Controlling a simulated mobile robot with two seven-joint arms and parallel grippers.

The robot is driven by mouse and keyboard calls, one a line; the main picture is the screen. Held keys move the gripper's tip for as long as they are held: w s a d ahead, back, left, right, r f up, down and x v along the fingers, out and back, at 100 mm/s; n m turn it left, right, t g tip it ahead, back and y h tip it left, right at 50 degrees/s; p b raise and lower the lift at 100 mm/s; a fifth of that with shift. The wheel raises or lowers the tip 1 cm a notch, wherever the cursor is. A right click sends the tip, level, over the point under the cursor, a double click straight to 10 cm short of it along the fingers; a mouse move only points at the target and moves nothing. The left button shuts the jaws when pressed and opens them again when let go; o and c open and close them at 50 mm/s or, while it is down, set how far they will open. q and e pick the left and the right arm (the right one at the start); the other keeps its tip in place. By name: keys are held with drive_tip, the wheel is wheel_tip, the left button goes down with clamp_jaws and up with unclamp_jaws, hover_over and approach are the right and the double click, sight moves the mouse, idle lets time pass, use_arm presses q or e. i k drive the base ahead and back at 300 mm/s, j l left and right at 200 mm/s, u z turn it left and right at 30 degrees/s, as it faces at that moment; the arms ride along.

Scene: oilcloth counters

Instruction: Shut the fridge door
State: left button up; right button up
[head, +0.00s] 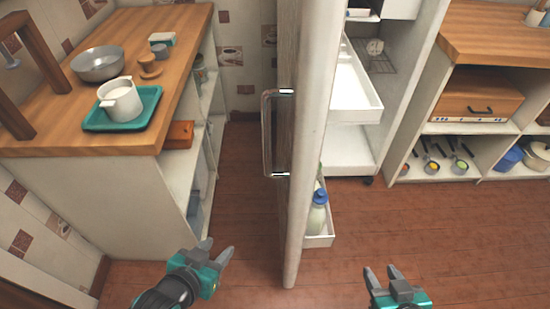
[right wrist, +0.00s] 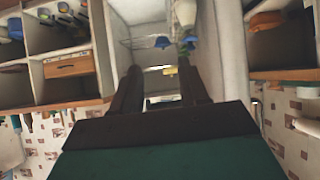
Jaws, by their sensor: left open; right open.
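The fridge door (head: 315,130) stands wide open, seen nearly edge-on in the middle of the head view. Its metal handle (head: 268,135) is on the left face. A door shelf on its right side holds a bottle (head: 317,214). The open fridge (head: 352,145) lies to the right behind the door, with white shelves showing. My left gripper (head: 217,252) is open and empty, left of the door and below the handle. My right gripper (head: 380,275) is open and empty, right of the door's lower edge. In the right wrist view its two dark fingers (right wrist: 163,85) are apart with nothing between them.
At left, a wooden counter (head: 30,140) holds a teal tray (head: 93,124) with a white pot (head: 120,103), and a metal bowl (head: 98,62). At right, a shelf unit (head: 440,130) holds a wooden bread box (head: 475,97) and utensils. The floor (head: 440,220) at right is clear.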

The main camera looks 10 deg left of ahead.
sight(320, 84)
drive_tip(key=i+j, duration=0.1)
drive_tip(key=j, duration=0.25)
drive_tip(key=i+j+z, duration=0.15)
drive_tip(key=j, duration=0.2)
drive_tip(key=k+j+z, duration=0.1)
drive_tip(key=j+z, duration=0.15)
drive_tip(key=z, duration=0.15)
drive_tip(key=k+j+z, duration=0.1)
drive_tip(key=z, duration=0.3)
drive_tip(key=k+j+z, duration=0.15)
drive_tip(key=j+z, duration=0.15)
drive_tip(key=z, duration=0.15)
